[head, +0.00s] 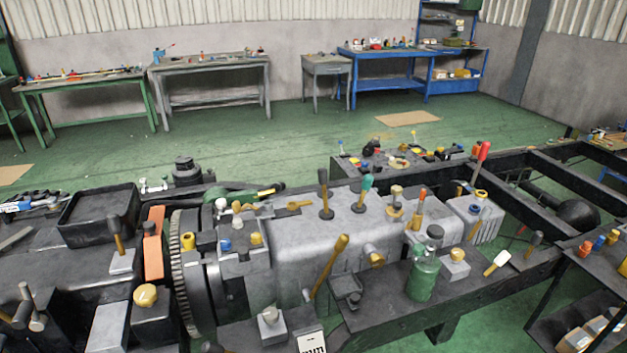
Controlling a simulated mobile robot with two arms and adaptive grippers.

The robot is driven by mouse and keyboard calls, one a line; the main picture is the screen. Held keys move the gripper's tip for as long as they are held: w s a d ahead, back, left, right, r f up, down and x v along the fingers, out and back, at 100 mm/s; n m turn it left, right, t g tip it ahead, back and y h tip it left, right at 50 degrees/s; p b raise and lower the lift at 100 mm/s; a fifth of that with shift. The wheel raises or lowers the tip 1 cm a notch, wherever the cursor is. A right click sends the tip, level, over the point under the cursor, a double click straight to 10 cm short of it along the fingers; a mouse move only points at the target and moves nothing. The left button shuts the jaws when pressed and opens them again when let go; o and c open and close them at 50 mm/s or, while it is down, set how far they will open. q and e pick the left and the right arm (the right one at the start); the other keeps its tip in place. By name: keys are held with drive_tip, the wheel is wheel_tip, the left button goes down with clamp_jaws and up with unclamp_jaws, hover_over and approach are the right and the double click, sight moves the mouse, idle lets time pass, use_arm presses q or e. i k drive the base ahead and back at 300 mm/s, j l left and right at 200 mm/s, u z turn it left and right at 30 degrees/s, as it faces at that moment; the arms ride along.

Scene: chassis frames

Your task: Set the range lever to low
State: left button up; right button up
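A grey gearbox housing (290,235) lies across the middle of the chassis. Several levers stand on it: one with a dark handle (323,188) in a round boot, one with a green knob (364,190) in a similar boot, and a long yellow-handled lever (328,268) at its near side, tilted to the upper right. An orange-topped handle (419,205) and a red-topped lever (480,160) stand farther right. I cannot tell which one is the range lever, and no low mark is readable. Neither of my grippers shows.
A toothed flywheel (184,275) and a black tray (100,214) are at left. A shelf cart (588,290) stands at right. Green floor lies open behind, before workbenches.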

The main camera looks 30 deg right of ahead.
sight(367, 180)
drive_tip(key=z, duration=1.35)
